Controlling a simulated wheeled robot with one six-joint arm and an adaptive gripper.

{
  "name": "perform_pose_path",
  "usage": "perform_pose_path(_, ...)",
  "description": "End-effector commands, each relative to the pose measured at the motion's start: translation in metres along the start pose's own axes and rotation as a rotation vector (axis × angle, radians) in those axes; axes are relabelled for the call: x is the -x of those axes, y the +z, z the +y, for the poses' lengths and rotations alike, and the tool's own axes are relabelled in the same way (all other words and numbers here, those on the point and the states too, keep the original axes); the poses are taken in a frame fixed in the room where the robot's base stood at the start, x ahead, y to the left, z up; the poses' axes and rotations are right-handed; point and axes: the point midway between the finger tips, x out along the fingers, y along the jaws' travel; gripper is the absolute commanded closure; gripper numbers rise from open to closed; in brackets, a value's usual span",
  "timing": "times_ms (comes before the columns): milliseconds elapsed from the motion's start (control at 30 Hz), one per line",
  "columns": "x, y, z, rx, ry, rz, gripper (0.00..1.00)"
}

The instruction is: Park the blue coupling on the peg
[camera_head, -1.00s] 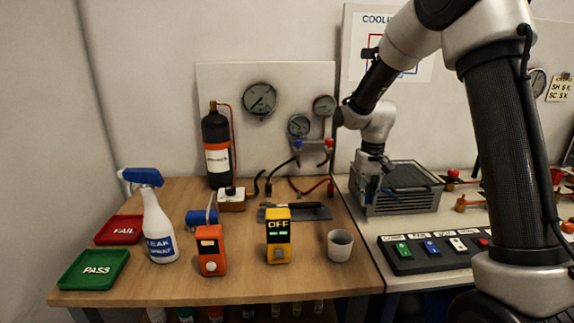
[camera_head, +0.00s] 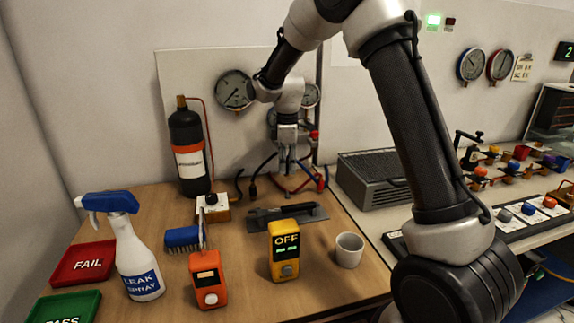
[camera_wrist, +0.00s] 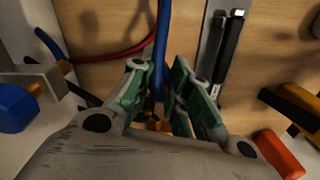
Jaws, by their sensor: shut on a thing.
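My gripper (camera_head: 287,163) is in front of the gauge board (camera_head: 175,72), above the back of the wooden bench. In the wrist view, its green-padded fingers (camera_wrist: 161,92) are shut on the blue hose (camera_wrist: 161,45). A small brass-orange fitting (camera_wrist: 157,125) shows between the fingers; it is partly hidden, and I cannot tell whether it is the coupling's end. In the head view, the blue hose (camera_head: 322,180) shows just right of my gripper. I cannot make out the peg in either view.
The gas cylinder (camera_head: 187,135) stands left; the grey finned box (camera_head: 380,180) is right. Bare wood shows at the bench front.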

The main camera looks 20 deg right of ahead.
Motion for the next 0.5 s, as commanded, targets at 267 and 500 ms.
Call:
perform_pose_path(267,-0.002,0.001,0.000,-0.004,-0.001,0.000,1.00)
perform_pose_path(500,-0.021,0.001,-0.001,-0.005,-0.003,-0.001,1.00)
